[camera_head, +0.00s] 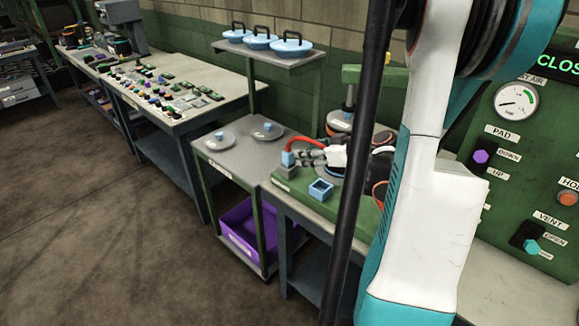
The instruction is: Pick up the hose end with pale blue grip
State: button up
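The hose end with the pale blue grip (288,159) stands upright in a small grey block at the left edge of the green bench. An orange-red hose (303,139) curves up from its top and runs right behind my gripper. My gripper (299,158) points left, with its dark fingers level with the blue grip and close beside it. Whether the fingers touch or surround the grip is too small to tell. My white wrist part shows just to the right.
A grey trolley (238,150) with two round lids stands left, a purple bin (245,225) below. A raised shelf (268,52) holds blue-lidded pots. My arm and a black pole hide much of the right side.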

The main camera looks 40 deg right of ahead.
aim_at(292, 153)
jog(key=shift+h, duration=0.3)
jog(key=x, duration=0.2)
jog(key=b+x, duration=0.1)
jog(key=x, duration=0.2)
jog(key=d+b+x, duration=0.1)
jog(key=x, duration=0.1)
jog(key=shift+w+f, duration=0.1)
jog(key=shift+f, duration=0.4)
jog(key=shift+d+b+x, duration=0.15)
jog(key=shift+b+x, duration=0.25)
jog(key=shift+x, duration=0.95)
jog(key=shift+d+b+x, duration=0.15)
jog(key=shift+b+x, duration=0.25)
jog(key=shift+x, duration=0.95)
jog(key=shift+c, duration=0.6)
jog(key=c, duration=1.1)
